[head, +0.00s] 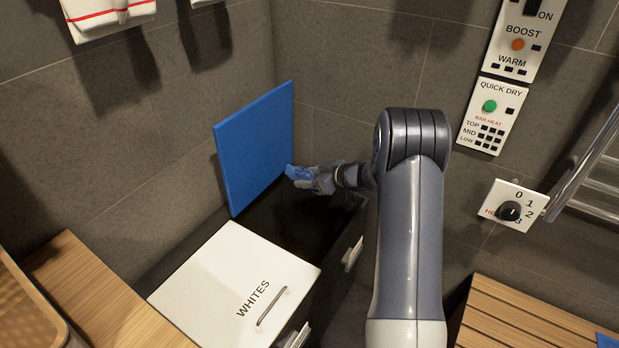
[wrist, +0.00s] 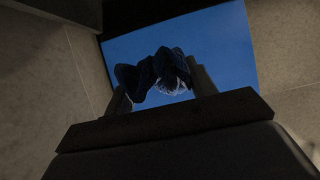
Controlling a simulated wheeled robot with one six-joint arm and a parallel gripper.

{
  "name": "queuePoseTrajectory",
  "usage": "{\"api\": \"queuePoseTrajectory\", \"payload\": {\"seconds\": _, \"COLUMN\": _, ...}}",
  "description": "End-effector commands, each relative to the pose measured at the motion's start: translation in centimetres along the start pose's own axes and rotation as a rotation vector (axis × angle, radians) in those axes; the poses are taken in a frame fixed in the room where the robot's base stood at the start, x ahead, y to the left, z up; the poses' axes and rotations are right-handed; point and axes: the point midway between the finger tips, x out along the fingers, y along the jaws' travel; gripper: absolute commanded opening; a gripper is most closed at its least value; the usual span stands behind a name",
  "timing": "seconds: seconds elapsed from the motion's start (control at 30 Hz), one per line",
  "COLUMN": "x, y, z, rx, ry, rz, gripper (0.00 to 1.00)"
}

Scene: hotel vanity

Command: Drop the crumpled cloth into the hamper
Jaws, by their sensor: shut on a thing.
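The crumpled cloth (head: 297,173) is small and blue in the head view. My gripper (head: 312,177) is shut on it and holds it in front of the raised blue lid (head: 252,145). In the wrist view the cloth (wrist: 150,76) looks dark and bunched between my two fingers, with the blue lid (wrist: 225,50) behind it. The hamper has a dark section (head: 290,222) below my gripper, beside the blue lid. Its inside is too dark to make out. The hamper's other lid, white and marked WHITES (head: 225,285), lies shut in front.
A wooden bench (head: 90,295) stands at the left and a slatted wooden one (head: 520,325) at the lower right. Control panels (head: 493,115), a dial (head: 510,211) and a metal towel rail (head: 590,165) are on the right wall.

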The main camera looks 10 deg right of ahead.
Motion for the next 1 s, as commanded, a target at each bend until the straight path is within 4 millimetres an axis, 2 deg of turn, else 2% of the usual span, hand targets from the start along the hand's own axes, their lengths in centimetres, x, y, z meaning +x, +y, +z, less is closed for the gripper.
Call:
{"api": "queuePoseTrajectory", "payload": {"seconds": 0.03, "x": 0.5, "y": 0.0, "z": 1.0, "rx": -0.001, "ry": 0.000, "rz": 0.000, "gripper": 0.31}}
{"api": "queuePoseTrajectory", "payload": {"seconds": 0.33, "x": 1.7, "y": 0.0, "z": 3.4, "rx": -0.001, "ry": 0.000, "rz": 0.000, "gripper": 0.31}}
{"api": "queuePoseTrajectory", "payload": {"seconds": 0.77, "x": 1.8, "y": 0.0, "z": 3.8, "rx": 0.000, "ry": 0.000, "rz": 0.000, "gripper": 0.31}}
{"api": "queuePoseTrajectory", "payload": {"seconds": 0.8, "x": 1.8, "y": 0.0, "z": 3.8, "rx": 0.000, "ry": 0.000, "rz": 0.000, "gripper": 0.54}}
{"api": "queuePoseTrajectory", "payload": {"seconds": 1.0, "x": 1.8, "y": 0.0, "z": 3.8, "rx": 0.000, "ry": 0.000, "rz": 0.000, "gripper": 0.70}}
